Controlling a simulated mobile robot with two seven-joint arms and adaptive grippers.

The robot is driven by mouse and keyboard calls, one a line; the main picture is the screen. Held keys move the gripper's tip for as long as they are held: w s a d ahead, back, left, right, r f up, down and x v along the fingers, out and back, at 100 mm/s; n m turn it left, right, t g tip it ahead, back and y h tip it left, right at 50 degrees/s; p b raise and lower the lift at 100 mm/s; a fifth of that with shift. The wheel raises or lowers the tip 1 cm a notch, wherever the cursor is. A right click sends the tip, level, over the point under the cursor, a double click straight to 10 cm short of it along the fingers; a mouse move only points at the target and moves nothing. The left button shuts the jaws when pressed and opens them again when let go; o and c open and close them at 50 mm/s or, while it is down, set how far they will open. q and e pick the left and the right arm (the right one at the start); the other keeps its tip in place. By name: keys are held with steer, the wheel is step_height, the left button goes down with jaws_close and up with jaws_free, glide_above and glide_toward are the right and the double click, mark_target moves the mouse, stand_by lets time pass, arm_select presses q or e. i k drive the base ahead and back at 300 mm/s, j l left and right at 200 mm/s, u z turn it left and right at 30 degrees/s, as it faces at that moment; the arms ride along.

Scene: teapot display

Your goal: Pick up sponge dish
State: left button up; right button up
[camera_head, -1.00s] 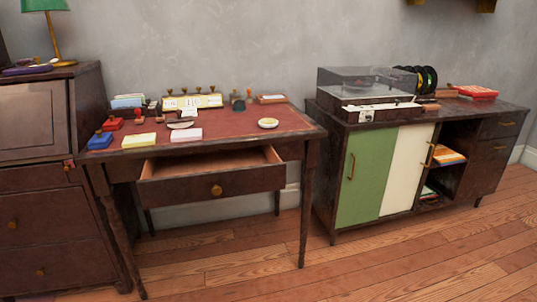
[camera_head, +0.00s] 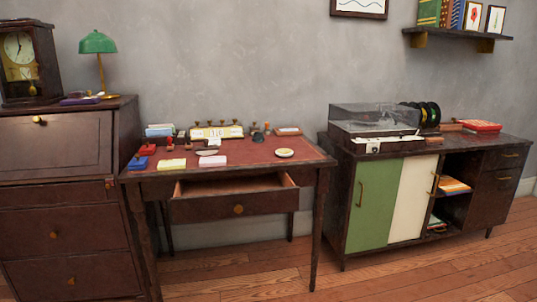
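A small round pale dish with a yellowish centre (camera_head: 285,153), which looks like the sponge dish, sits on the right part of the red top of the writing desk (camera_head: 255,152). It stands apart from the other desk items. Neither of my grippers shows in the head view.
The desk drawer (camera_head: 235,205) stands partly open at the front. A dark bureau (camera_head: 60,190) stands left, a sideboard (camera_head: 375,205) right. Wooden floor in front is clear.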

mark_target(282, 153)
steer(key=i+l+u, duration=0.25)
steer(key=l+u, duration=0.5)
steer(key=i+l, duration=0.1)
steer(key=l, duration=0.5)
steer(key=i+l+u, duration=0.15)
steer(key=l, duration=1.05)
steer(key=i+l+u, duration=0.15)
steer(key=l, duration=0.45)
